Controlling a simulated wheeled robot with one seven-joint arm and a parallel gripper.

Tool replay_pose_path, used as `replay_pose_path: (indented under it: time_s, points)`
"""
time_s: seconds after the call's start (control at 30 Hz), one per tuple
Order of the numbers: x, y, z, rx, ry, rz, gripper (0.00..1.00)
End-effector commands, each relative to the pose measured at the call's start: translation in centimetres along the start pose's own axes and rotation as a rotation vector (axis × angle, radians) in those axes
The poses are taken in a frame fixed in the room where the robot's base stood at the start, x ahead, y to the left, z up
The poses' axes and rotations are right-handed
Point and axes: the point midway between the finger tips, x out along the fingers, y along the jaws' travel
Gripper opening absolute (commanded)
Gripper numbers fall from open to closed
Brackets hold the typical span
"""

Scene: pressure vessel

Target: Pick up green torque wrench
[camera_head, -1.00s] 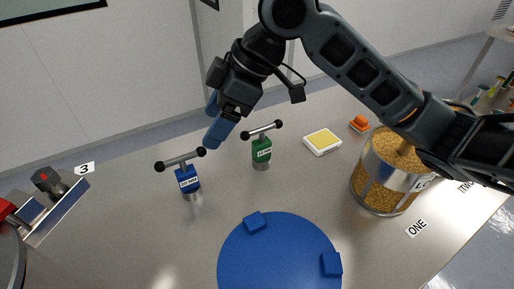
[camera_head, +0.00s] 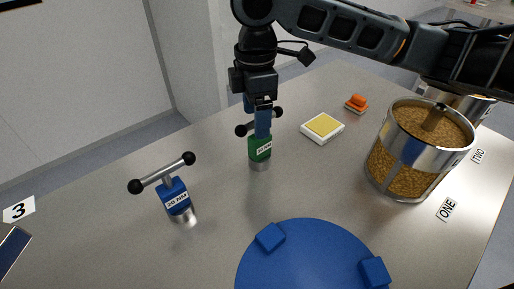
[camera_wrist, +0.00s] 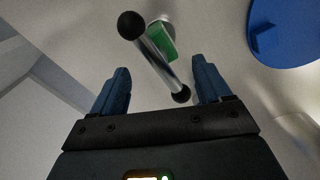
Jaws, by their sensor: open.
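The green torque wrench (camera_head: 260,149) stands upright on the metal table, with a silver T-bar handle that has black ball ends. In the wrist view the green wrench (camera_wrist: 162,42) shows beyond my fingertips, its bar running slanted between the lines of the two fingers. My gripper (camera_head: 262,125) points down over the wrench in the head view, and its blue fingers cover part of the handle. In the wrist view my gripper (camera_wrist: 160,80) is open, with blue fingers apart and nothing clamped. A blue torque wrench labelled 20 NM (camera_head: 175,197) stands to the left.
A blue round lid (camera_head: 310,262) with raised blocks lies in front. A glass vessel of brown granules (camera_head: 405,175) stands right, by the label ONE. A yellow-topped white box (camera_head: 322,128) and an orange object (camera_head: 356,103) lie behind. Table between the wrenches is clear.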

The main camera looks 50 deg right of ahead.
Motion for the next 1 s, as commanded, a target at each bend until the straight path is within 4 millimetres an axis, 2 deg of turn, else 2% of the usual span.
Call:
replay_pose_path:
  time_s: [0.4, 0.67, 1.0]
  points:
    - [5.0, -0.3, 0.6, 0.0, 0.002, -0.001, 0.77]
    - [5.2, -0.2, 0.6, -0.001, 0.002, 0.0, 0.77]
    - [5.2, -0.2, 0.6, -0.001, 0.002, 0.0, 0.46]
